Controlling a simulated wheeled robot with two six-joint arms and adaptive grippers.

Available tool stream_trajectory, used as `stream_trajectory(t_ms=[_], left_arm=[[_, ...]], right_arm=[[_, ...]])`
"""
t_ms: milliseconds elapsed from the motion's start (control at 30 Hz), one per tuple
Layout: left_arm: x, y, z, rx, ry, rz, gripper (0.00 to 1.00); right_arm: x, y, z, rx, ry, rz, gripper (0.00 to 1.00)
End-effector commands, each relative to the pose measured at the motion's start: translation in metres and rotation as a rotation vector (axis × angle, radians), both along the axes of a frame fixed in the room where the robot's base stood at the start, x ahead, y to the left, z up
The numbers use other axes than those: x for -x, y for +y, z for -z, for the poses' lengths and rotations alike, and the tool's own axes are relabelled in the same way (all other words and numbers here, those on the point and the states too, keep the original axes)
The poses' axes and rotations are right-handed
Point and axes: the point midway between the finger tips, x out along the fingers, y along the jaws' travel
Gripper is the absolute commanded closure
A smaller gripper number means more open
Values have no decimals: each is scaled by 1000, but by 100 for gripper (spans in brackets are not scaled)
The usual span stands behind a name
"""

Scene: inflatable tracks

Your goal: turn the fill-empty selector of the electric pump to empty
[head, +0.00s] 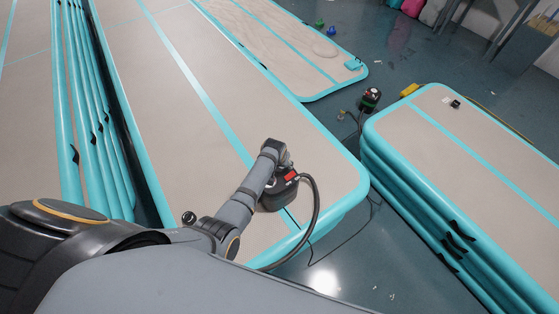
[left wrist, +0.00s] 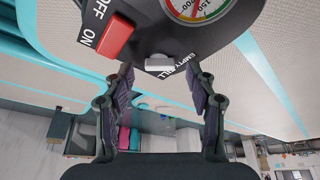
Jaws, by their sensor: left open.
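The electric pump (head: 279,193) is dark with a red patch and stands on a beige and teal inflatable track, partly covered by my left arm in the head view. In the left wrist view the pump (left wrist: 148,32) fills the top, with a red ON/OFF switch (left wrist: 115,37) and a round gauge (left wrist: 197,6). The small light grey fill-empty selector (left wrist: 158,72) sits below, beside the EMPTY and FILL lettering; its setting is hard to tell. My left gripper (left wrist: 161,72) is open, its fingertips either side of the selector with gaps visible. My right gripper is out of view.
A black hose (head: 315,205) curves from the pump over the track's edge. Stacked tracks (head: 450,150) stand at the right and another track (head: 290,45) lies behind. A second dark and red device (head: 370,99) is on the floor between them. Track around the pump is clear.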

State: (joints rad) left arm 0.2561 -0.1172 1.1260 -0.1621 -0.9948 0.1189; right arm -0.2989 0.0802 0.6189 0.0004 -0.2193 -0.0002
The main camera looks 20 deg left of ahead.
Motion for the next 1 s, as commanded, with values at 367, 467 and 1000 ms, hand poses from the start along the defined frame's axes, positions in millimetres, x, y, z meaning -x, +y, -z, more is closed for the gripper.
stream_trajectory(t_ms=[367,467,1000], left_arm=[[30,-2,-72,2,-3,-1,43],[36,-2,-88,3,-2,-1,43],[42,-2,-101,0,0,-1,43]], right_arm=[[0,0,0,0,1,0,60],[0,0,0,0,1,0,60],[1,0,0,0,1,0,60]])
